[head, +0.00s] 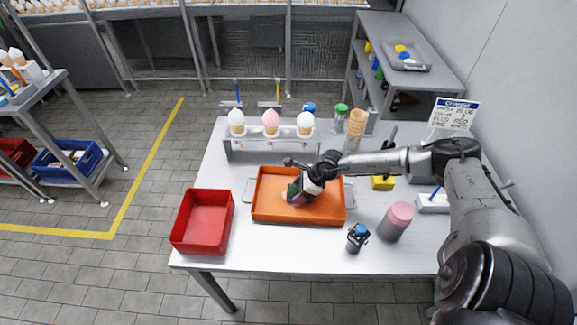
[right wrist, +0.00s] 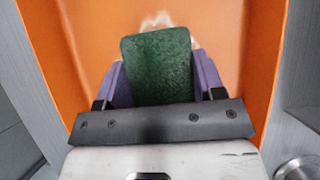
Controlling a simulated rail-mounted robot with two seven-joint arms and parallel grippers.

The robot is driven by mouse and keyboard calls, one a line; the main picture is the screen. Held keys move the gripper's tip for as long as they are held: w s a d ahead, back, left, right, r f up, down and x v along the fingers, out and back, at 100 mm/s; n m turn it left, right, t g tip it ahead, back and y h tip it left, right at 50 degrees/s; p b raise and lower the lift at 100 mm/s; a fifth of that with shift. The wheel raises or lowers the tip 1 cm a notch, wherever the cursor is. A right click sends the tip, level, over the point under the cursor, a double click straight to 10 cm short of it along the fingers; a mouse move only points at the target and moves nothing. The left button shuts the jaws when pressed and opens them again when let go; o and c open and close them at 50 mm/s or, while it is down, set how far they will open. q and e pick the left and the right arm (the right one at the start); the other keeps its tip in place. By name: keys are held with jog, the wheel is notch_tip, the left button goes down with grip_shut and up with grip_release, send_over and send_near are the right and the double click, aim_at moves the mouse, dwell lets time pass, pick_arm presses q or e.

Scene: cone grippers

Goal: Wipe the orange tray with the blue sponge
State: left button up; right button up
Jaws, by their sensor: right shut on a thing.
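The orange tray (head: 328,211) with metal side handles lies in the middle of the white table. My right gripper (head: 300,191) reaches down into it from the right, shut on a sponge (head: 292,187) whose visible face is dark green. I see no blue on it. In the right wrist view the sponge (right wrist: 158,65) sits between the two purple fingers, over the orange tray floor (right wrist: 225,25). A whitish smear (right wrist: 157,21) shows on the floor just beyond the sponge. Whether the sponge touches the floor is hidden. My left gripper is not in view.
A red bin (head: 203,222) stands left of the tray. A rack (head: 270,143) with ice-cream cones is behind it. A yellow block (head: 382,183), a pink-topped cup (head: 397,220) and a small dark blue-capped bottle (head: 357,237) stand to the right.

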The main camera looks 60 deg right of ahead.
jog(key=shift+s+a+r+p, duration=0.15)
jog(key=shift+a+p, duration=0.2)
jog(key=shift+a, duration=0.2)
jog(key=shift+s+a+p, duration=0.2)
jog(key=shift+a+p, duration=0.15)
jog(key=shift+p, duration=0.05)
jog(key=d+b, duration=0.1)
jog(key=w+d+b, duration=0.2)
jog(key=b, duration=0.1)
jog(key=shift+d+f, duration=0.3)
jog(key=shift+f, duration=0.05)
notch_tip(320, 180, up, 3)
jog(key=shift+s+a+f+p, duration=0.1)
jog(key=shift+s+p, duration=0.05)
jog(key=shift+p, duration=0.9)
notch_tip(320, 180, up, 6)
jog(key=p, duration=0.4)
jog(key=shift+f, duration=0.2)
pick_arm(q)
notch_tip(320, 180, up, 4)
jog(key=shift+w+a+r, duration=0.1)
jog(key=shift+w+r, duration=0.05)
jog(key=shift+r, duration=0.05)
pick_arm(e)
jog(key=shift+a, duration=0.1)
